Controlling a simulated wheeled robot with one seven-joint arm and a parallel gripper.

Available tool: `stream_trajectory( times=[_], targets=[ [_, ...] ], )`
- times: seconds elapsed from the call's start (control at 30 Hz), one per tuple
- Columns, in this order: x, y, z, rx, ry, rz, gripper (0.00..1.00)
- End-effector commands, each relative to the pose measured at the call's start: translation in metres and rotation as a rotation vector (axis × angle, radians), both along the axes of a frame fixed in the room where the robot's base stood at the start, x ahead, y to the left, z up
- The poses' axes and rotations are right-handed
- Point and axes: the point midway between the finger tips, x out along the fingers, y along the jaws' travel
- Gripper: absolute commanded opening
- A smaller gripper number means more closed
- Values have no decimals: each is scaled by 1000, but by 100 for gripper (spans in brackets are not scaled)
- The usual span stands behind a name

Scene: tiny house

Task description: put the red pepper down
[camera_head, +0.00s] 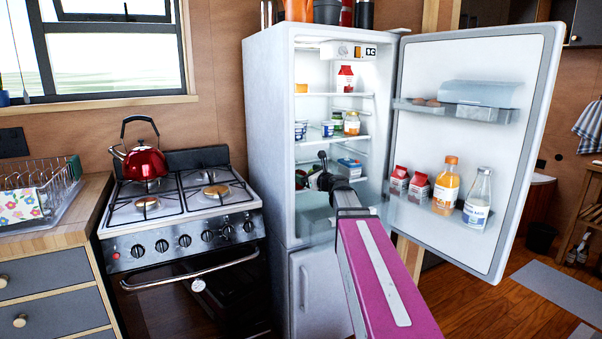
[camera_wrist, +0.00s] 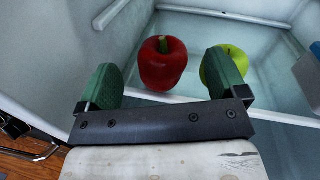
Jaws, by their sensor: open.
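The red pepper (camera_wrist: 163,66) stands upright with its green stem up on a pale fridge shelf in the wrist view. My gripper (camera_wrist: 164,78) is open, with one green finger to the left of the pepper and the other to its right. Gaps show between the pepper and both fingers. In the head view my gripper (camera_head: 322,180) reaches into the open fridge (camera_head: 268,130) at a low shelf. The pepper cannot be made out clearly there.
A green apple (camera_wrist: 238,57) sits right of the pepper, partly behind the right finger. The fridge door (camera_head: 470,125) stands open to the right, with bottles and cartons in its racks. A stove (camera_head: 180,205) with a red kettle (camera_head: 144,163) is at left.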

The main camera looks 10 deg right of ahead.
Motion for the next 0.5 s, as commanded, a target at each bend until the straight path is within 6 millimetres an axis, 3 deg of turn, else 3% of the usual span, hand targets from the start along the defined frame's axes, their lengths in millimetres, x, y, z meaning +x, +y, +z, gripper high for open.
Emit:
stream_trajectory(
  times=[0.03,0.2,0.5],
  targets=[
    [-13,-5,0,0,0,-2,91],
    [-35,-18,0,0,0,-1,91],
    [-49,-27,0,0,0,0,91]
  ],
)
